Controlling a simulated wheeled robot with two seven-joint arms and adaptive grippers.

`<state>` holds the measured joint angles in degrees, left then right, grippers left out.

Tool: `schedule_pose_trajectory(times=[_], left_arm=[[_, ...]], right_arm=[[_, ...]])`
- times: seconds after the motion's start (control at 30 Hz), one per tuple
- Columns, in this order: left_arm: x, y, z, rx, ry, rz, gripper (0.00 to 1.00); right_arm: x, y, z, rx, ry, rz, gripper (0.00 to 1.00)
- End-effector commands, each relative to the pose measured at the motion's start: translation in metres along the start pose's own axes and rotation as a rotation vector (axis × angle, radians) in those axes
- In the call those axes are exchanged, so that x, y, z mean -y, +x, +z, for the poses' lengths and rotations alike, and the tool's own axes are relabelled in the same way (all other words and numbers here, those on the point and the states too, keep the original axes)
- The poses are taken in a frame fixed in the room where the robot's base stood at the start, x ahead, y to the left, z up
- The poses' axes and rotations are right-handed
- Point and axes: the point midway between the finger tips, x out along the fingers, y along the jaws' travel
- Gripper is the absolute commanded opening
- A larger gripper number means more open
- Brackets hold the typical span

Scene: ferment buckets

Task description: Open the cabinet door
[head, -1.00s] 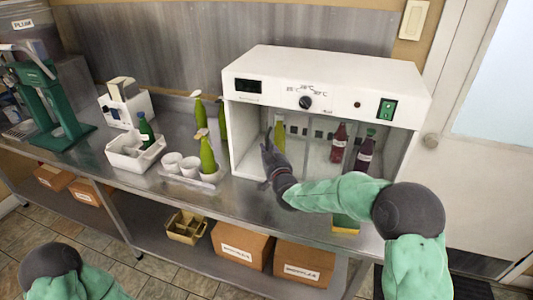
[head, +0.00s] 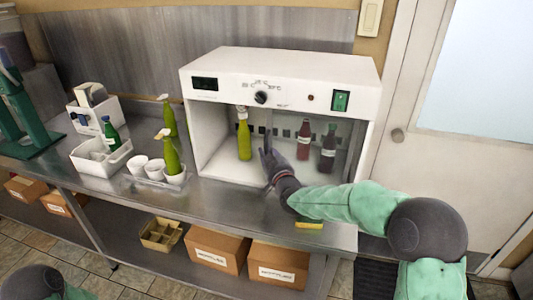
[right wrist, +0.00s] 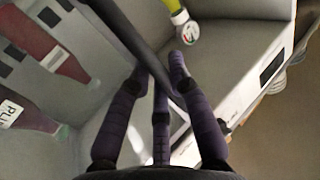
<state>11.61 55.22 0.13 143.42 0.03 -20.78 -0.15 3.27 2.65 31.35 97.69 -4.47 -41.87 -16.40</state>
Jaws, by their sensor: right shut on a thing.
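The white cabinet (head: 290,75) stands on the steel counter, with a dial and a green switch on its top panel. Its clear door (head: 345,135) appears to cover the right part of the front. The left part is open, with a yellow-green bottle (head: 244,140) in plain view inside. My right gripper (head: 268,158) is at the middle of the front. In the right wrist view its fingers (right wrist: 163,68) are closed around a dark bar (right wrist: 125,28), apparently the door's handle or edge. My left gripper is out of view.
Two dark red bottles (head: 304,140) stand inside at the right. On the counter (head: 215,200) left of the cabinet are green bottles (head: 172,155), white cups (head: 154,168) and a white caddy (head: 95,160). A yellow item (head: 309,225) lies at the front edge.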

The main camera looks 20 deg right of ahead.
Motion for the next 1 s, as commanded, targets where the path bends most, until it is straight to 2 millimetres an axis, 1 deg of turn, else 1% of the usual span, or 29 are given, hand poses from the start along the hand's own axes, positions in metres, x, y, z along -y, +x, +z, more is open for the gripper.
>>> schedule_pose_trajectory(times=[0.03, 0.07, 0.1, 0.13, 0.17, 0.47, 0.57, 0.67, 0.77, 1.0], left_arm=[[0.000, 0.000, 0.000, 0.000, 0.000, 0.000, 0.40], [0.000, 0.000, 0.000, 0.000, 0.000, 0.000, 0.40], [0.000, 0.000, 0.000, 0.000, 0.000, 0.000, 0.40], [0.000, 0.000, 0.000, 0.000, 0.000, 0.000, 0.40], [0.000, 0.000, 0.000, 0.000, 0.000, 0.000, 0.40], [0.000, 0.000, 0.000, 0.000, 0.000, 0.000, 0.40], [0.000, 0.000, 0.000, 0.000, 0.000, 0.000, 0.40], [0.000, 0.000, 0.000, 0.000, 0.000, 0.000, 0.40], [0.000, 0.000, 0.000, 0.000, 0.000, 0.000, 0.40], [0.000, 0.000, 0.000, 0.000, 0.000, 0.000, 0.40]], right_arm=[[0.000, 0.000, -0.001, -0.001, 0.000, 0.000, 0.00], [0.000, 0.000, -0.001, -0.001, 0.000, 0.000, 0.22], [0.000, 0.000, -0.001, -0.001, 0.000, 0.000, 0.34], [0.000, 0.000, -0.001, -0.001, 0.000, 0.000, 0.42], [0.000, 0.000, -0.001, -0.001, 0.000, 0.000, 0.45], [0.000, 0.000, 0.000, 0.000, 0.000, 0.000, 0.45], [0.000, -0.004, 0.000, 0.000, 0.000, 0.000, 0.45], [0.000, -0.012, -0.001, 0.000, 0.000, 0.000, 0.45], [0.000, -0.026, -0.001, -0.001, 0.000, 0.000, 0.45], [-0.001, -0.068, -0.001, -0.002, 0.000, 0.001, 0.45]])
